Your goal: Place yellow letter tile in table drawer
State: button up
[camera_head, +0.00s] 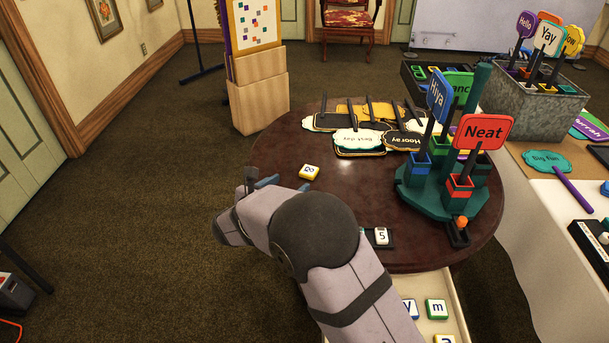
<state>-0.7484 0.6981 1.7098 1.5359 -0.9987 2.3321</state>
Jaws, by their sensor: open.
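A small white tile with a yellow edge and a dark letter (309,172) lies on the round dark table (335,190), near its left side. My gripper (262,182) is open, at the table's left edge, left of the tile and apart from it. My arm hides the middle of the table front. The table drawer (458,312) is pulled out at the bottom. In it lie a green-edged "m" tile (437,309), a blue-edged tile (410,308) and a yellow-edged tile (444,339) cut off by the frame.
A green stand (441,206) holds "Hiya" and "Neat" signs on the table's right. Several flat signs (358,141) lie at the back. A "5" tile (381,237) sits in a dark holder beside my arm. A wooden box (258,100) stands behind. A white table (545,225) borders the right.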

jog(key=w+d+p, duration=0.1)
jog(key=d+p, duration=0.1)
jog(key=d, duration=0.1)
jog(key=w+d+r+m+g+h+p, duration=0.1)
jog(key=d+p, duration=0.1)
jog(key=d, duration=0.1)
jog(key=w+d+r+h+p, duration=0.1)
jog(key=d+p, duration=0.1)
jog(key=d, duration=0.1)
jog(key=shift+w+d+r+m+g, duration=0.1)
jog(key=shift+d+r+m+g, duration=0.1)
jog(key=shift+d+m+g, duration=0.15)
jog(key=w+a+r+n+t+y+p, duration=0.1)
jog(key=w+r+n+t+y+p, duration=0.2)
jog(key=w+r, duration=0.55)
jog(key=w+a+n+g+y+p, duration=0.1)
jog(key=w+a+n+y, duration=0.2)
jog(key=a+n+y, duration=0.35)
jog(key=w+a+n+y+p, duration=0.1)
jog(key=w+a+n+y, duration=0.25)
jog(key=a+n, duration=0.65)
jog(key=s+d+f+n+g+h, duration=0.7)
jog(key=s+d+n, duration=0.4)
jog(key=n, duration=0.7)
jog(key=shift+s+f+g, duration=0.15)
jog(key=shift+f+g, duration=0.35)
jog(key=shift+g, duration=0.45)
